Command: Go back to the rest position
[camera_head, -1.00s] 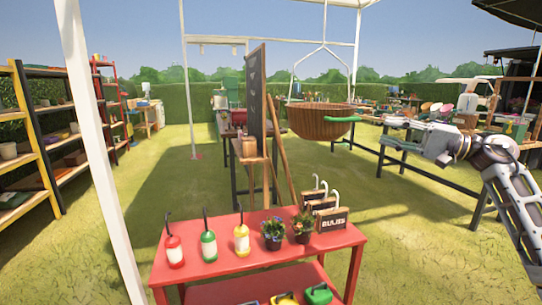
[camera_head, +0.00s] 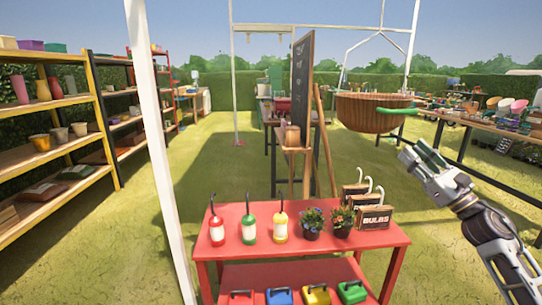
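My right gripper (camera_head: 411,154) is at the right, at the end of my arm coming in from the lower right. It appears over the grass, to the right of the red table (camera_head: 290,258) and below the hanging basket. Its fingers are too small and dark to tell whether they are open or shut, and I see no object clearly held. My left gripper is out of view.
The red table holds spray bottles (camera_head: 249,228), potted flowers (camera_head: 312,222) and a bulbs sign (camera_head: 375,218). A white post (camera_head: 160,150) and shelves (camera_head: 62,150) stand left. Grass is clear between.

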